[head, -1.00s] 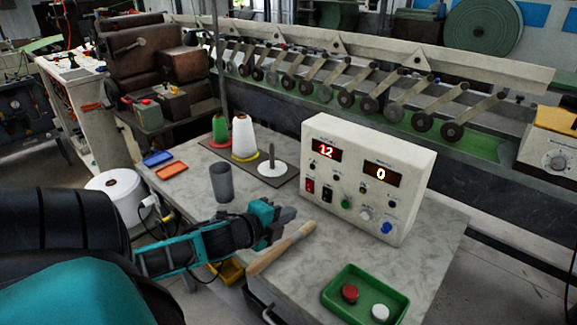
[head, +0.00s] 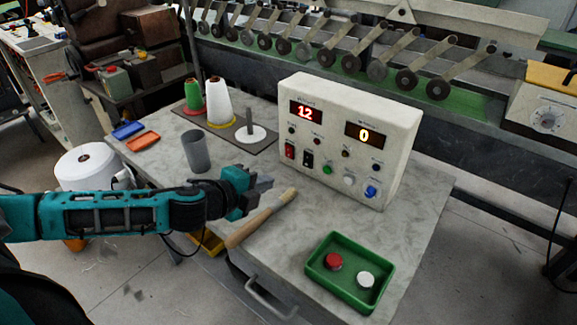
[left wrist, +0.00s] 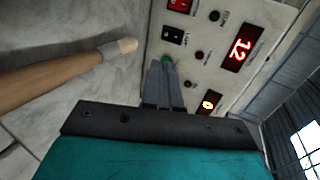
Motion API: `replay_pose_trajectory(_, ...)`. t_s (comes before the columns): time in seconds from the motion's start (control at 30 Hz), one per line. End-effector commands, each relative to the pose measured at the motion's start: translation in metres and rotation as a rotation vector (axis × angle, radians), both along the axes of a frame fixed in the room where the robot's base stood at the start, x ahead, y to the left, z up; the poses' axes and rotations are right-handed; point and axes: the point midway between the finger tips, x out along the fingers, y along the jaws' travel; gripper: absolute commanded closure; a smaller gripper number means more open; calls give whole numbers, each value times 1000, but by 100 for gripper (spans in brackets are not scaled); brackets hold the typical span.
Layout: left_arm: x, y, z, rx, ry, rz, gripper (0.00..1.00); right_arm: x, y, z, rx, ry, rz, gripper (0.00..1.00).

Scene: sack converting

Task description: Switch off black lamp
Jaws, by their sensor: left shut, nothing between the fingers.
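The cream control box (head: 345,135) stands on the table with red displays reading 12 and 0. Its black rocker switch (head: 308,158) sits beside a red rocker switch (head: 290,150), with a small dark round fitting above each. The black switch also shows in the left wrist view (left wrist: 172,36); I cannot tell its position. My left gripper (head: 266,183) is shut and empty, in front of the box's lower left, apparently apart from it. In the left wrist view its fingers (left wrist: 162,72) point toward the panel and overlap the area by the green button (left wrist: 168,59).
A wooden-handled tool (head: 262,218) lies just below the gripper. A grey cup (head: 196,150) and thread cones (head: 219,102) stand left. A green tray (head: 350,272) with red and white knobs lies in front. Bare tabletop surrounds the box's right front.

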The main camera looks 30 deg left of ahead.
Motion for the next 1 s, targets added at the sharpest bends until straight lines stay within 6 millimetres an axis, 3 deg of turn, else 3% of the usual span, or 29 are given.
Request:
replay_pose_trajectory(0.47, 9, -1, -4, -1, -1, 3, 100, -2, 0, -1, 0, 5, 0, 57)
replay_pose_trajectory(1.0, 87, -13, -38, -1, -3, 0, 100, -2, 0, -4, 0, 6, 0, 57)
